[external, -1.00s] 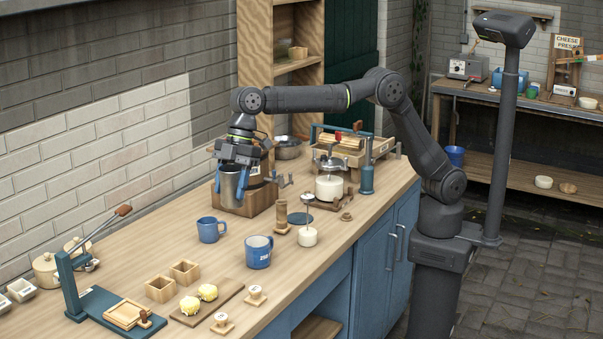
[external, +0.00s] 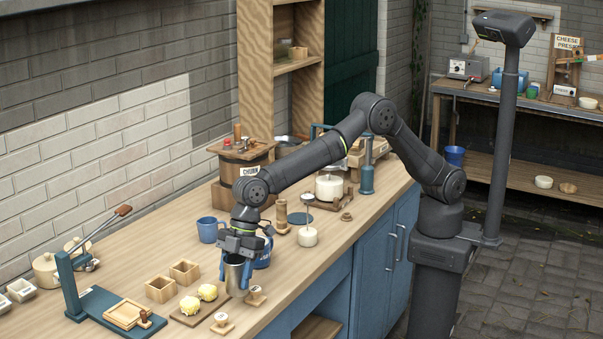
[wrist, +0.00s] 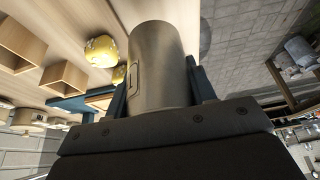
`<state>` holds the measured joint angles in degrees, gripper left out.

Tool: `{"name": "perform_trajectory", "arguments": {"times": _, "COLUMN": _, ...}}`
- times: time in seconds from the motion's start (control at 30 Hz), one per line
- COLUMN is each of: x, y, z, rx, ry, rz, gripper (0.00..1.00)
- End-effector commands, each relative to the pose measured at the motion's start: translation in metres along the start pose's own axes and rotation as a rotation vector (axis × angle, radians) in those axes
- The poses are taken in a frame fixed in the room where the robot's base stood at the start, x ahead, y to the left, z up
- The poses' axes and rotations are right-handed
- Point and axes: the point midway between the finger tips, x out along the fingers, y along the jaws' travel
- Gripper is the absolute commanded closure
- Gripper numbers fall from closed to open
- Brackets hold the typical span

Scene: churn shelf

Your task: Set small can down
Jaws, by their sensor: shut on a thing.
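The can hangs upright below the gripper near the front edge of the counter, beside the butter board. In the wrist view the can (wrist: 158,65) sits between the two fingers. I cannot tell from the views whether its base touches the counter (external: 150,240).
Two yellow butter pieces (external: 207,292) lie on a board (external: 192,319) just left of the can. A blue mug (external: 264,258) is partly hidden behind the gripper. Wooden boxes (external: 160,290) stand further left.

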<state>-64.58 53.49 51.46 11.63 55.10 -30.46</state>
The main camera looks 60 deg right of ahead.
Motion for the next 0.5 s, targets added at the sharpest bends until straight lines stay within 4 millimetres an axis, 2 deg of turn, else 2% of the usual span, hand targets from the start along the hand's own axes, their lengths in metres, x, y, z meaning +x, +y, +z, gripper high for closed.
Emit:
{"name": "perform_trajectory", "arguments": {"times": 0.1, "x": 0.016, "y": -0.011, "z": -0.009, "rx": -0.002, "ry": -0.001, "rz": 0.000, "gripper": 0.74}}
{"name": "perform_trajectory", "arguments": {"times": 0.23, "x": 0.022, "y": -0.015, "z": -0.013, "rx": 0.000, "ry": 0.000, "rz": 0.001, "gripper": 0.74}}
{"name": "perform_trajectory", "arguments": {"times": 0.37, "x": 0.032, "y": -0.015, "z": -0.009, "rx": 0.001, "ry": -0.001, "rz": 0.001, "gripper": 0.74}}
{"name": "perform_trajectory", "arguments": {"times": 0.5, "x": 0.052, "y": -0.015, "z": -0.001, "rx": 0.001, "ry": -0.002, "rz": 0.000, "gripper": 0.74}}
